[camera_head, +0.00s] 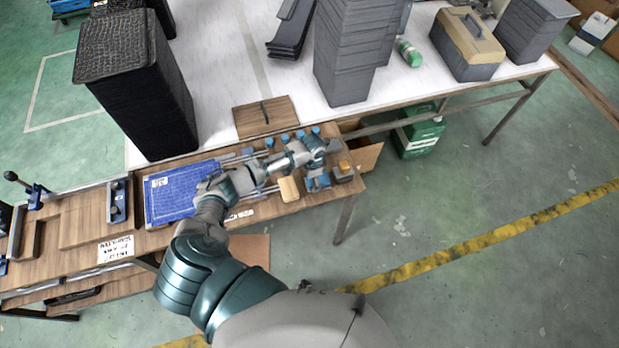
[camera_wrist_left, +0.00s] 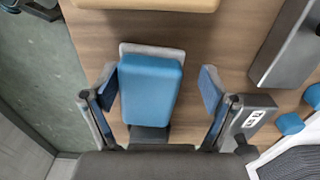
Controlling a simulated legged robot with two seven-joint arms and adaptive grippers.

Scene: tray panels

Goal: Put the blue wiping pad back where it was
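The blue wiping pad (camera_wrist_left: 151,88) is a rounded blue block on a thin light grey backing, over the brown wooden table top in the left wrist view. It also shows small in the head view (camera_head: 318,182), near the table's front edge. My left gripper (camera_wrist_left: 158,84) is open, with one finger on each side of the pad. The left finger is close to the pad's side; a wider gap shows at the right finger. I cannot tell the height between pad and table. My right gripper is not in view.
A beige block (camera_head: 289,188) lies beside the pad. A dark block with an orange top (camera_head: 343,170) stands to its right. A blue gridded mat (camera_head: 172,194) lies to the left. Several small blue-topped items (camera_head: 300,135) stand behind. The table's front edge is close.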

